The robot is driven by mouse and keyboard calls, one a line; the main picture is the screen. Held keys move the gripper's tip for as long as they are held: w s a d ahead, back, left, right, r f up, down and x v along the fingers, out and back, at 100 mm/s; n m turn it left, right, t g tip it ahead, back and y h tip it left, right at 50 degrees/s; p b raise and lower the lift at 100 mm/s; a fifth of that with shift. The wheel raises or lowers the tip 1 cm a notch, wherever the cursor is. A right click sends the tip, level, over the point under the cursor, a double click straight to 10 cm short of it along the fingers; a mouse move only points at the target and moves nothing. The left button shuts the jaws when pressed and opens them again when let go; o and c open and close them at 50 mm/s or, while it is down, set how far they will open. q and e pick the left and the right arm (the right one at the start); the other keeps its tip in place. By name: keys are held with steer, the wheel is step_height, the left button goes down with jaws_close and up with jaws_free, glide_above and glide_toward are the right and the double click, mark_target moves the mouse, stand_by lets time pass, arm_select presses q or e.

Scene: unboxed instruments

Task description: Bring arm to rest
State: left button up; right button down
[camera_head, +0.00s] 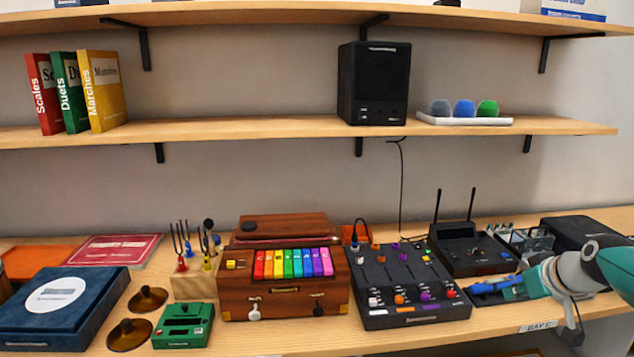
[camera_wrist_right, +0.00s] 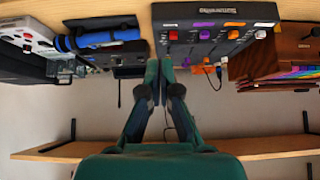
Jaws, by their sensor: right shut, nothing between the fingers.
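My right arm comes in from the right edge in the head view. Its gripper (camera_head: 484,291) is low over the front right of the table, just right of the black mixer (camera_head: 408,285). In the right wrist view the two fingers (camera_wrist_right: 166,68) are together with nothing between them. They point toward the gap between the mixer (camera_wrist_right: 216,38) and a blue roll with dark straps (camera_wrist_right: 100,40). My arm hides part of the table's right end in the head view. My left gripper is not in view.
A black receiver with two antennas (camera_head: 470,246) stands behind the gripper. A toy keyboard box (camera_head: 285,290), green device (camera_head: 184,325) and blue case (camera_head: 62,305) stand further left. The lower shelf (camera_head: 250,129) spans above, holding a black speaker (camera_head: 373,84).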

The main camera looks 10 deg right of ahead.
steer(key=s+a+f+n+g+y, duration=0.1)
steer(key=a+f+g+y, duration=0.15)
steer(key=a+f, duration=1)
steer(key=s+a+f+n+g+y, duration=0.1)
steer(key=a+f+n+g+y, duration=0.15)
steer(key=a+f, duration=0.95)
steer(key=s+a+f+m, duration=0.1)
steer(key=s+a+f, duration=0.2)
steer(key=s+f, duration=0.3)
steer(key=s+a+f+m+g, duration=0.1)
steer(key=s+a+f+m, duration=0.1)
steer(key=s+a+f, duration=0.2)
steer(key=s+a+f+m+g, duration=0.1)
steer(key=s+a+f, duration=0.3)
steer(key=s+f, duration=0.4)
steer(key=shift+s+a+m, duration=0.2)
steer(key=shift+s+m, duration=0.15)
steer(key=shift+s, duration=1.15)
steer(key=shift+s, duration=0.1)
